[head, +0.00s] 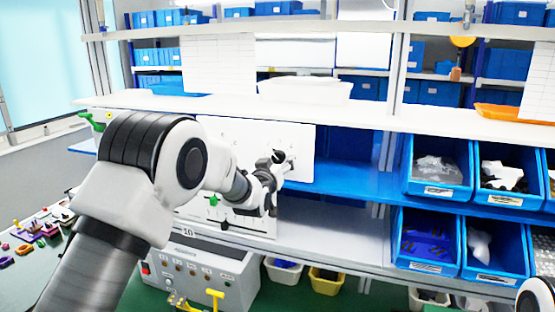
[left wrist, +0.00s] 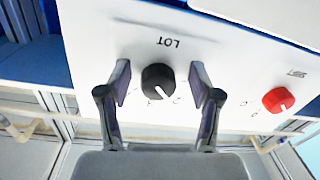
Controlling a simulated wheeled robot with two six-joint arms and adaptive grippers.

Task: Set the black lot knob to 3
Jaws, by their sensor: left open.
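The black lot knob (left wrist: 158,80) sits on a white panel under the label LOT, which appears upside down in the left wrist view. A white pointer line on the knob runs toward the bottom of that view.
A red knob (left wrist: 278,99) is on the same panel, to the right in the left wrist view. A white shelf (head: 350,115) runs above the panel. Blue bins (head: 437,168) stand to the right. A grey control box (head: 200,265) with a yellow handle is below.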

